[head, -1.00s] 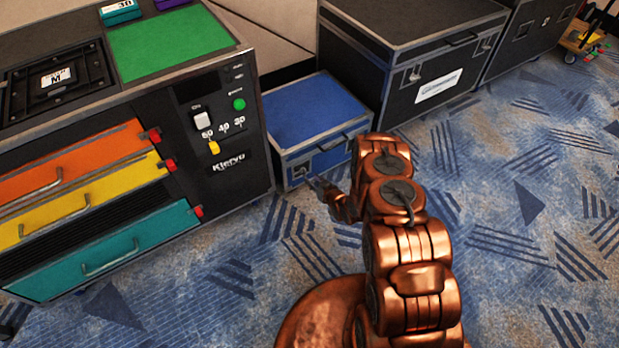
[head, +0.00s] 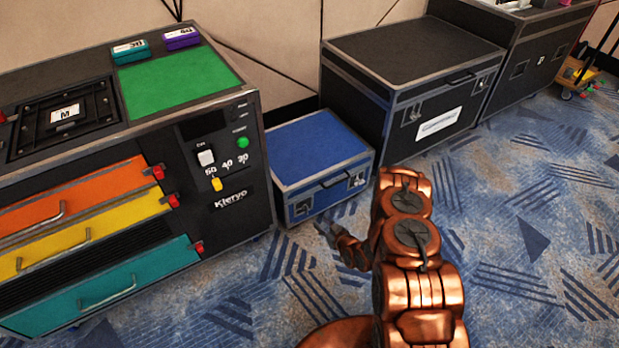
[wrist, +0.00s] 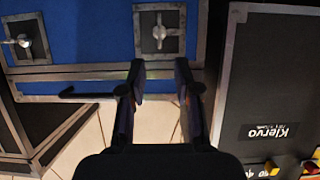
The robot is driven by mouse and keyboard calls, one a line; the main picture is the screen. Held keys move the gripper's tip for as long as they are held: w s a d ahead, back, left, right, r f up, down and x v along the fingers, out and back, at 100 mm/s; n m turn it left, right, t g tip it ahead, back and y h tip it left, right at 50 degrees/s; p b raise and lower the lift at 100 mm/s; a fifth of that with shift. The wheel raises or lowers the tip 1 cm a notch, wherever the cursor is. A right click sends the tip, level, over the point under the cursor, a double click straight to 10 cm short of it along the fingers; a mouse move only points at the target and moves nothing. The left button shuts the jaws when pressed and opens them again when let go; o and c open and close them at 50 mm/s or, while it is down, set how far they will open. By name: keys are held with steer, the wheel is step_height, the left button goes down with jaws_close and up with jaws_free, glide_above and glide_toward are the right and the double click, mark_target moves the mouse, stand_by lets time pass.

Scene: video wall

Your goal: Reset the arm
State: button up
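My copper-coloured arm rises from the bottom of the head view. My gripper (head: 330,232) is at its far end, in front of the blue case, and is small there. In the wrist view my gripper (wrist: 158,80) shows two dark fingers standing well apart with nothing between them. The blue case (head: 318,148) stands on the carpet beyond it, and its blue front with metal latches (wrist: 85,35) fills the upper left of the wrist view. I cannot tell the exact gap between fingers and case.
A black Kiervo cabinet (head: 232,225) with orange, yellow and teal drawers stands left, a green panel (head: 180,82) on top. Black cases (head: 400,45) stand behind. A yellow cart (head: 575,75) is at the far right. The patterned carpet (head: 530,210) at right is clear.

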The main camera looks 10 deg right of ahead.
steer(key=w+d+r+g+h+p, duration=0.15)
steer(key=r+p, duration=0.25)
steer(key=r, duration=0.8)
steer(key=w+r+g+h+p, duration=0.1)
steer(key=w+r+g+p, duration=0.25)
steer(key=r, duration=0.85)
steer(key=s+r+g+h+p, duration=0.1)
steer(key=s+r+p, duration=0.25)
steer(key=r, duration=0.65)
steer(key=s+r+g+h+p, duration=0.1)
steer(key=s+r+g+p, duration=0.2)
steer(key=r, duration=0.7)
steer(key=s+r+m+g+p, duration=0.2)
steer(key=s+r+p, duration=0.4)
steer(key=s+r, duration=1.15)
steer(key=s+a+r+g+p, duration=0.1)
steer(key=s+r+p, duration=0.1)
steer(key=s+r, duration=0.3)
steer(key=s+a+r+m+g+p, duration=0.1)
steer(key=s+r, duration=0.4)
steer(key=s, duration=0.6)
steer(key=s+a+r+g+p, duration=0.1)
steer(key=s+a+r+p, duration=0.2)
steer(key=s+r, duration=0.2)
steer(key=s, duration=0.3)
steer(key=shift+r+m+g+p, duration=0.3)
steer(key=shift+m+g+p, duration=0.05)
steer(key=shift+m+g, duration=0.05)
steer(key=shift+a, duration=0.15)
